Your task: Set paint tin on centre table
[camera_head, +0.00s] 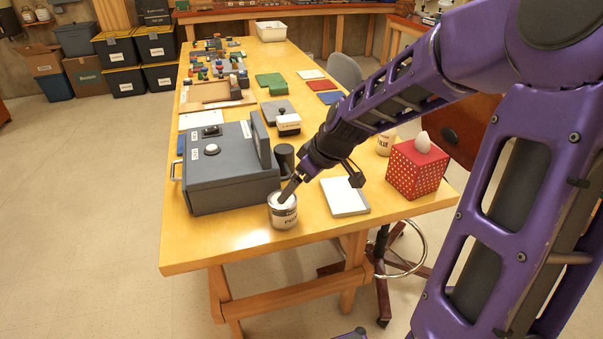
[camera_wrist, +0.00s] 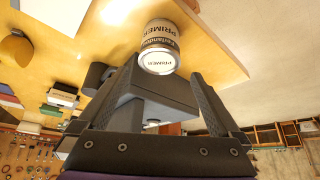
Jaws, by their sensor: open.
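The paint tin (camera_head: 284,218), a white and silver can, stands upright on the long yellow wooden table (camera_head: 225,245) near its front edge. In the wrist view the tin (camera_wrist: 160,32) shows a PRIMER label and lies just beyond the fingertips. My gripper (camera_head: 288,190) reaches down from the right and its dark fingers are at the tin's top. In the wrist view my gripper (camera_wrist: 165,70) has its fingers spread wide, with nothing held between them. Whether a finger touches the tin I cannot tell.
A grey metal box (camera_head: 230,175) stands close left of the tin. A white pad (camera_head: 345,197), a red dotted tissue box (camera_head: 416,168) and another tin (camera_head: 385,144) are to the right. Several small items fill the far table. The table's front left corner is clear.

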